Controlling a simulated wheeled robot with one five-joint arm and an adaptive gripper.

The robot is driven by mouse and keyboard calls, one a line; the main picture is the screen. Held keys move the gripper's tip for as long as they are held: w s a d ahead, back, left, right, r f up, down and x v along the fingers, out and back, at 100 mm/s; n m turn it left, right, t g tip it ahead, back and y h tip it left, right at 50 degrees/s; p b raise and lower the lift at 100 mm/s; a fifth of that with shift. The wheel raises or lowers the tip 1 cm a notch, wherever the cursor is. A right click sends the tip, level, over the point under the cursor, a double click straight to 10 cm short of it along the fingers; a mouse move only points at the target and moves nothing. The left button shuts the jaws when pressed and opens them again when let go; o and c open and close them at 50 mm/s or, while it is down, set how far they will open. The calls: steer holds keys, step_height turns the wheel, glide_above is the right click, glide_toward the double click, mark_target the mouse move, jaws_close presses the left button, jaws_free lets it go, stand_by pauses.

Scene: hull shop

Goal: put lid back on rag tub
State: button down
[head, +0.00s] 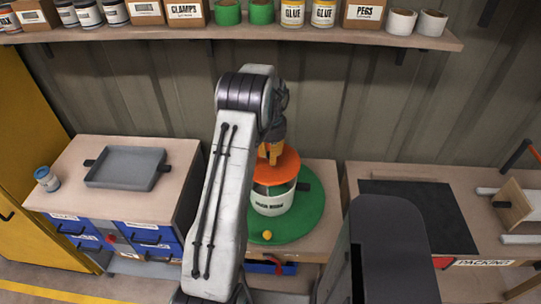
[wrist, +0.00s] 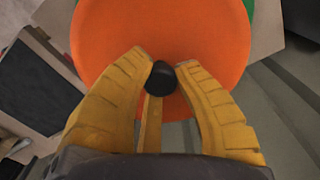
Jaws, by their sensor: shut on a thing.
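My gripper (wrist: 161,78) has yellow fingers shut on the black knob of the orange lid (wrist: 205,35). In the head view my gripper (head: 271,157) is over the tub, with the orange lid (head: 284,170) under it. The lid looks tilted and is over the mouth of the white rag tub (head: 272,204). A dark gap shows between lid and rim at the front left; whether they touch elsewhere I cannot tell. The tub stands upright on a round green mat (head: 312,212). The tub is hidden in the wrist view.
A yellow ball (head: 267,235) lies on the mat in front of the tub. A black mat (head: 415,215) lies on the right bench. A loaded shelf (head: 200,33) runs above.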

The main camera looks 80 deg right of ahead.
steer(key=shift+s+f, duration=0.15)
steer(key=shift+f+b, duration=1)
steer(key=shift+f, duration=0.85)
steer(key=shift+f+b, duration=1.15)
steer(key=shift+f, duration=0.05)
steer(key=shift+f+b, duration=0.15)
steer(key=shift+b, duration=0.25)
stand_by(0.5)
stand_by(0.3)
steer(key=shift+c, duration=2.1)
jaws_free()
steer(key=shift+r+p, duration=2.3)
steer(key=shift+r, duration=1.25)
